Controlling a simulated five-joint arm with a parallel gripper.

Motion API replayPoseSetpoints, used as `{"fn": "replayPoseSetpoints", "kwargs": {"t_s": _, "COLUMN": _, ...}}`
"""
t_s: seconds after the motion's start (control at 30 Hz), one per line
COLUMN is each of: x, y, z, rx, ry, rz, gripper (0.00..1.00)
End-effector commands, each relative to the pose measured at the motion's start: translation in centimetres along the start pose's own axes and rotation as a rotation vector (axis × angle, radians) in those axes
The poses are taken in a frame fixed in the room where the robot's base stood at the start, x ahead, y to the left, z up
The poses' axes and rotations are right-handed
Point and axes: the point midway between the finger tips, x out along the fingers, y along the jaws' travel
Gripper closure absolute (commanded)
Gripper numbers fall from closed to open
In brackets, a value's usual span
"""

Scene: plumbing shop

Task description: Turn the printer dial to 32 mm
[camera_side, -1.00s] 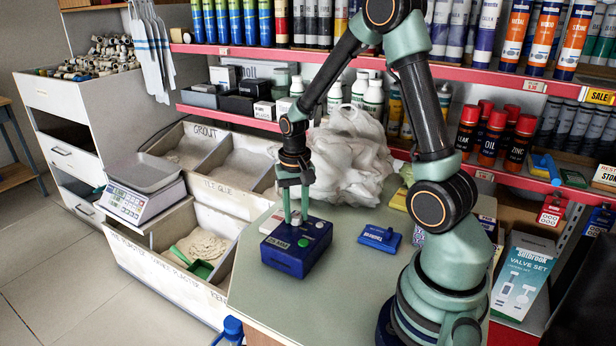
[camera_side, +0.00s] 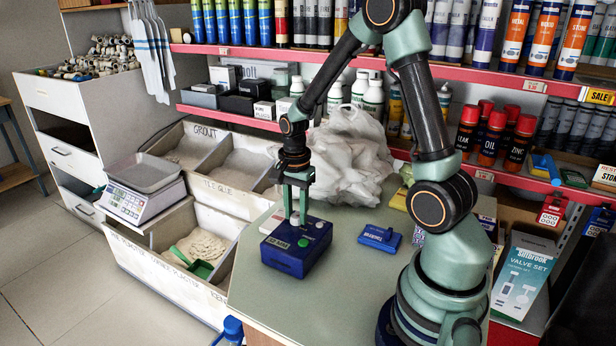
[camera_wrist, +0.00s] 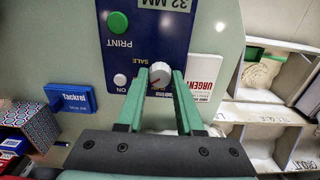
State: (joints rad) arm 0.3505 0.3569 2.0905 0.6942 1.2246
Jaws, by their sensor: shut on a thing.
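The printer is a dark blue box (camera_side: 283,259) on the counter in the side view, with a green button (camera_side: 318,224). In the wrist view, the printer face (camera_wrist: 120,55) has a green PRINT button (camera_wrist: 118,22), a white ON button (camera_wrist: 119,80) and a label reading 32 MM (camera_wrist: 166,4). The white dial (camera_wrist: 160,70) sits beside the word SALE, with a small reddish mark on it. My gripper (camera_wrist: 160,76) is shut on the dial, its two green fingers at either side of it. My gripper (camera_side: 295,220) points down onto the printer in the side view.
A blue Tackrel block (camera_side: 379,238) lies right of the printer. A crumpled white plastic bag (camera_side: 350,155) is behind it. A red and white URGENT card (camera_wrist: 203,78) lies by the printer. Open bins (camera_side: 205,230) stand at the left. The front of the counter is clear.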

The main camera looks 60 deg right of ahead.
Motion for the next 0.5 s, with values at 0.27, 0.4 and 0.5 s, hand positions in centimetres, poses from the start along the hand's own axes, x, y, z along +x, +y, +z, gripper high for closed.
{"fn": "replayPoseSetpoints", "kwargs": {"t_s": 0.27, "x": -0.04, "y": -0.04, "z": -0.01, "rx": 0.052, "ry": 0.000, "rz": -0.001, "gripper": 1.00}}
{"fn": "replayPoseSetpoints", "kwargs": {"t_s": 0.4, "x": -0.04, "y": -0.04, "z": -0.01, "rx": 0.056, "ry": 0.000, "rz": -0.001, "gripper": 1.00}}
{"fn": "replayPoseSetpoints", "kwargs": {"t_s": 0.5, "x": -0.04, "y": -0.04, "z": -0.01, "rx": 0.056, "ry": 0.000, "rz": -0.001, "gripper": 1.00}}
